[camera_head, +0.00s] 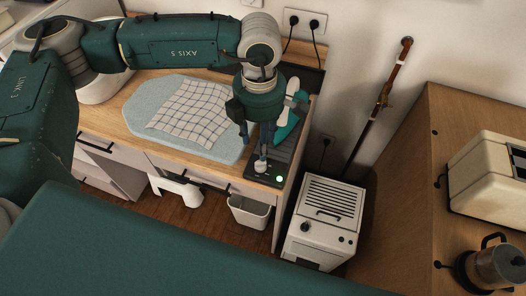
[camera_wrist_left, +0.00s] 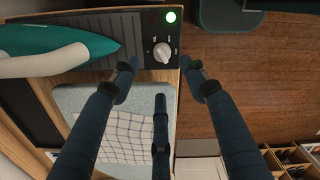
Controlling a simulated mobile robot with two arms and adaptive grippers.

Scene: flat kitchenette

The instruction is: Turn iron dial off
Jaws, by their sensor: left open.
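The iron dial (camera_head: 261,165) is a small pale round knob on the dark iron station (camera_head: 284,163) at the right end of the wooden counter. A green light (camera_head: 279,179) glows beside it. In the left wrist view, the dial (camera_wrist_left: 162,52) and the lit green light (camera_wrist_left: 171,16) show clearly; its markings are too small to read. The teal iron (camera_head: 287,127) rests on the station behind the dial. My left gripper (camera_head: 260,142) is open, pointing down just above the dial. In the left wrist view its fingers (camera_wrist_left: 158,72) are spread and empty. My right gripper is out of view.
A grey-blue ironing pad (camera_head: 219,150) with a checked cloth (camera_head: 194,112) lies left of the station. A white heater-like box (camera_head: 325,215) stands on the floor to the right. A toaster (camera_head: 489,178) and a pot (camera_head: 497,266) sit on the right counter.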

